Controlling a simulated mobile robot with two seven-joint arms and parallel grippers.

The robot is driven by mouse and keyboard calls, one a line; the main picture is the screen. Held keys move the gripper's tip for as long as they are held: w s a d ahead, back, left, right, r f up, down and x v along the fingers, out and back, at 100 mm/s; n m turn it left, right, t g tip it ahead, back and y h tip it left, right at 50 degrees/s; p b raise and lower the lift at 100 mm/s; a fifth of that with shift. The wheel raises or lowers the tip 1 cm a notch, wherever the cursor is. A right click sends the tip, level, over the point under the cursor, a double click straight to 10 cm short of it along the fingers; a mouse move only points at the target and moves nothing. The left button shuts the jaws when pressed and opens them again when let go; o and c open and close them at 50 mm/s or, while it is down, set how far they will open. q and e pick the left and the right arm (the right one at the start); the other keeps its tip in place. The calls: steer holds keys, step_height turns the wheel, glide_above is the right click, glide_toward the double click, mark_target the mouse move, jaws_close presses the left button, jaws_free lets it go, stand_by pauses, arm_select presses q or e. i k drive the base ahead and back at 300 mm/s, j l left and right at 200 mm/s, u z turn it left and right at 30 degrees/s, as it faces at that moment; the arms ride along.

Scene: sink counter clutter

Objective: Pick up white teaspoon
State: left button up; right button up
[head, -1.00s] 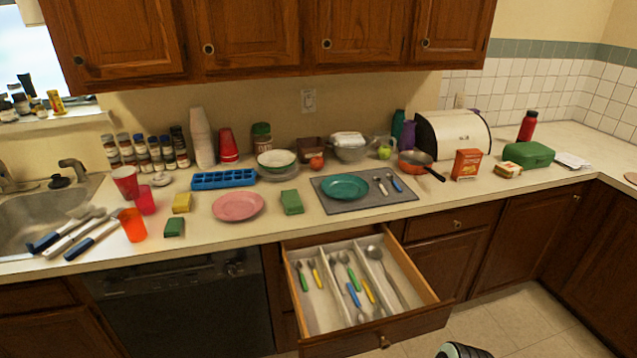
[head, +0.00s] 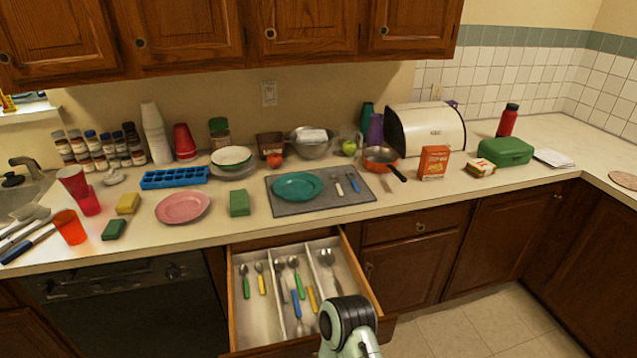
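A small utensil with a white handle (head: 338,187) lies on the grey mat, right of the teal plate (head: 298,186); it may be the white teaspoon, but it is too small to be sure. A blue-handled utensil (head: 353,183) lies beside it. The open drawer (head: 255,323) below the counter holds several spoons with green, yellow and blue handles, and a larger grey spoon (head: 330,268) in its right compartment. Part of my own arm, pale green and black, covers the drawer's front right corner. No gripper fingers show.
The grey mat (head: 287,206) has bare room around the utensils. An orange pan (head: 381,157) stands just right and behind, its dark handle pointing right. A green sponge (head: 239,203) and a pink plate (head: 182,206) are to the left.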

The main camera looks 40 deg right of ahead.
mark_target(336, 178)
steer(key=k+l+u, duration=0.2)
steer(key=l, duration=0.15)
steer(key=l+u, duration=0.15)
steer(key=l, duration=0.2)
steer(key=k+l+u, duration=0.2)
steer(key=k+l, duration=0.15)
steer(key=l, duration=0.2)
steer(key=k+l+u, duration=0.15)
steer(key=l, duration=0.25)
steer(key=k+l, duration=0.15)
steer(key=l, duration=0.2)
steer(key=u, duration=0.05)
